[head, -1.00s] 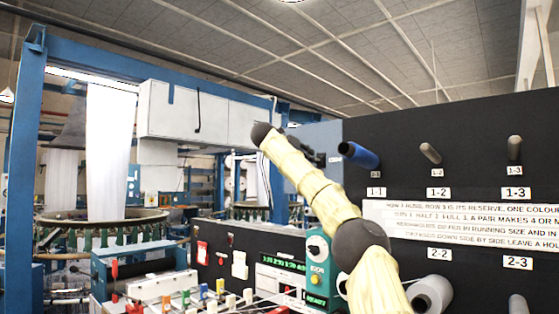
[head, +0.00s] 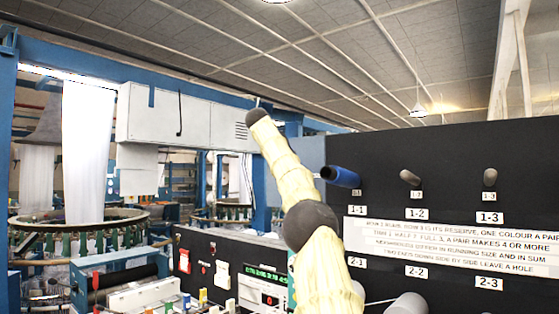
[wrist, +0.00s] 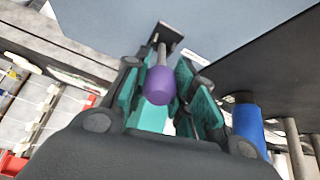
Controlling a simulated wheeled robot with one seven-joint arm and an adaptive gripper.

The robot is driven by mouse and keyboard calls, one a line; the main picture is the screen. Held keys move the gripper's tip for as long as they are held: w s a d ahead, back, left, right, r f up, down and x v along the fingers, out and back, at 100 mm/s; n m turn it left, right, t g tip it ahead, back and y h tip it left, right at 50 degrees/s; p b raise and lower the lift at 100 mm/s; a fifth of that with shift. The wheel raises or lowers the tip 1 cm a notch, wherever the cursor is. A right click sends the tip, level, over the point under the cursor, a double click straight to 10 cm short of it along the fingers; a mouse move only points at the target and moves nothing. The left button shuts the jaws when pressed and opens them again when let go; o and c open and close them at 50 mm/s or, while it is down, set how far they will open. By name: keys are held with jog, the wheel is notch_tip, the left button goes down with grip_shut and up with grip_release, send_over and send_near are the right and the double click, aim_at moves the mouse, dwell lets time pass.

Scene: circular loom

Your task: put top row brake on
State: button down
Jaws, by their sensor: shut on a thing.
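In the wrist view, a purple knob (wrist: 160,85) sits on the end of a thin grey rod that runs up to a dark bracket (wrist: 161,38). My gripper (wrist: 163,78) has a teal-padded finger on each side of the knob and is shut on it. Whether this knob belongs to the top row brake cannot be told from any label in view. In the head view my sleeved arm rises through the middle; my gripper and the purple knob cannot be made out there.
A dark peg panel (head: 450,160) with numbered labels fills the right. A blue spool (head: 341,176) sits on its upper-left peg; it also shows close right of my gripper in the wrist view (wrist: 248,124). A grey-white cabinet (head: 165,115) and the ring loom (head: 80,218) stand left.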

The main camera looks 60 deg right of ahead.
jog(key=shift+r, duration=0.2)
dwell(0.3)
jog(key=c, duration=1.6)
grip_release()
jog(key=o, duration=0.5)
jog(key=shift+d+f, duration=0.1)
jog(key=shift+d, duration=0.1)
jog(key=shift+c, duration=0.2)
jog(key=shift+d+f, duration=0.1)
jog(key=shift+w, duration=0.15)
jog(key=v, duration=1.3)
jog(key=shift+r, duration=0.25)
